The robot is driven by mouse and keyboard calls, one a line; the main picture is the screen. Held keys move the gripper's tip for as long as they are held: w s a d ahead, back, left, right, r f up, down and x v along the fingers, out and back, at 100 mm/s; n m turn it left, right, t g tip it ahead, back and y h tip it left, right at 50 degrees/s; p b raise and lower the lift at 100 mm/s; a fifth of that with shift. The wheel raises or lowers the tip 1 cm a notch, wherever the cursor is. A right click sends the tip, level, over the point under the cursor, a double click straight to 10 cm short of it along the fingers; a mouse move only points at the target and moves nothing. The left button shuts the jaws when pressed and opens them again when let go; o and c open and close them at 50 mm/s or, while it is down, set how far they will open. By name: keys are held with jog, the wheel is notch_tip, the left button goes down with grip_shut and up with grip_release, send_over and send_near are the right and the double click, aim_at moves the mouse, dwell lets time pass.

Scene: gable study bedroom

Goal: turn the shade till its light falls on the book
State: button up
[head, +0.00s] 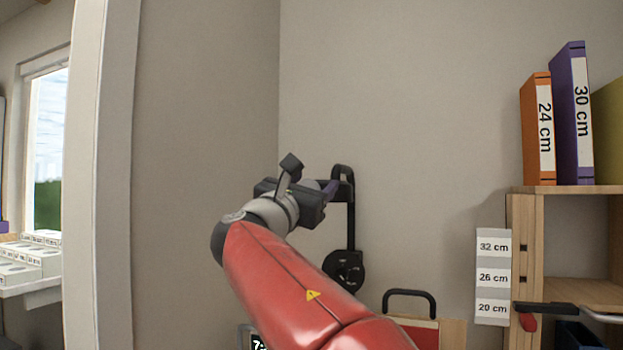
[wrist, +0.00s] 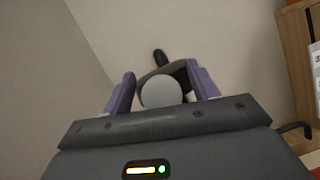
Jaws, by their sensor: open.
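A black lamp-like fixture (head: 351,225) stands against the wall in the head view, with an upright bar, a bent top and a round joint (head: 344,270) low down. My gripper (head: 328,190) is at its upper end and hides most of what is there. In the wrist view my gripper (wrist: 160,73) is open, with one purple finger on each side of a pale round piece (wrist: 161,92), which seems to be part of the lamp head. I cannot tell whether the fingers touch it. I see no clear light patch, and no book I can identify for certain.
A wooden shelf (head: 570,190) at right holds upright binders, orange (head: 538,130) and purple (head: 573,115). A label strip (head: 492,277) hangs beside it. A black handle (head: 408,294) stands above a red panel (head: 422,333) low down. The wall above my arm is bare.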

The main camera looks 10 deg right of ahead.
jog(key=shift+w, duration=0.1)
jog(key=c, duration=1)
jog(key=shift+d, duration=0.1)
jog(key=shift+m, duration=0.4)
jog(key=m+g+h+b, duration=0.1)
jog(key=m, duration=0.2)
jog(key=shift+d+g, duration=0.1)
jog(key=shift+g, duration=0.3)
jog(key=shift+d+f+m+g+h, duration=0.15)
jog(key=shift+m+g, duration=0.4)
jog(key=shift+m, duration=0.7)
jog(key=shift+a+r+m+g+h, duration=0.1)
jog(key=shift+m+g+h, duration=0.3)
jog(key=shift+m, duration=0.85)
jog(key=shift+f, duration=0.1)
